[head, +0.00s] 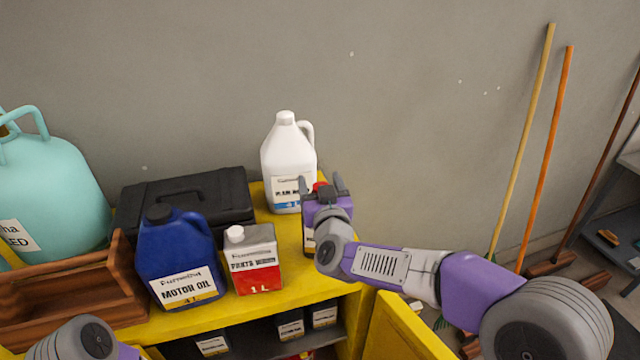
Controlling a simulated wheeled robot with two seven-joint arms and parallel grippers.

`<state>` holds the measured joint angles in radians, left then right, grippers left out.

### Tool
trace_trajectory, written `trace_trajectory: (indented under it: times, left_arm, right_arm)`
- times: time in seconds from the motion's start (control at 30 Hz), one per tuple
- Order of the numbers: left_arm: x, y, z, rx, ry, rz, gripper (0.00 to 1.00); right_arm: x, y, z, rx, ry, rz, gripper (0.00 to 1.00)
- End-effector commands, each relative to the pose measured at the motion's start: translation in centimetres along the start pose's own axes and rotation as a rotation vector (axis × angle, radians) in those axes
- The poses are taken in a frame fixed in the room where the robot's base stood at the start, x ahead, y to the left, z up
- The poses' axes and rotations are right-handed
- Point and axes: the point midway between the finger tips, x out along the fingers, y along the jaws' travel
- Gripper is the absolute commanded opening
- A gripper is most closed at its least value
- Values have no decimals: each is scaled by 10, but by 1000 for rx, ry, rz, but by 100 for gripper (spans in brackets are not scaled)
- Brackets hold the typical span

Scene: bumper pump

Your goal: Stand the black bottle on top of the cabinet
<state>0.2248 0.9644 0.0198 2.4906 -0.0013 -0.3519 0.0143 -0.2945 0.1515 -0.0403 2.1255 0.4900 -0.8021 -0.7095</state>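My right gripper (322,184) is over the right end of the yellow cabinet's top (287,230), beside the white jug. Its two dark fingers stand apart, with a small red and black part, perhaps a bottle cap, showing between them. A strip of white label (309,241) shows below the purple hand, so a labelled container seems to be there, mostly hidden by the hand. I cannot tell if the fingers grip it or if it touches the cabinet top. Part of my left arm shows at the bottom left; its gripper is out of view.
A white jug (287,160), a red-and-white can (252,262), a blue motor oil jug (180,262), a black case (190,196), a brown wooden tray (75,290) and a teal tank (45,200) crowd the top. Dark labelled containers (290,328) stand on the shelf below. A yellow door (405,330) is open.

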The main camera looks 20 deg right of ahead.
Motion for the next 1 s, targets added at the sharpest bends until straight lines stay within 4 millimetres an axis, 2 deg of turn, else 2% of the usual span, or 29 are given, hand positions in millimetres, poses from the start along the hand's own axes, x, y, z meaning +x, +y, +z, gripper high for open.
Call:
trace_trajectory:
  times: [0.33,0.47,0.8,1.0]
  left_arm:
    - [-3,1,0,0,0,0,39]
    - [0,0,0,0,0,0,39]
    - [2,-1,0,0,0,0,39]
    - [1,0,0,0,0,0,39]
  right_arm:
    - [-3,0,-4,1,1,-1,70]
    - [-25,0,-3,1,2,0,70]
    - [-96,0,-3,0,3,-1,70]
    - [-117,0,-3,0,1,0,70]
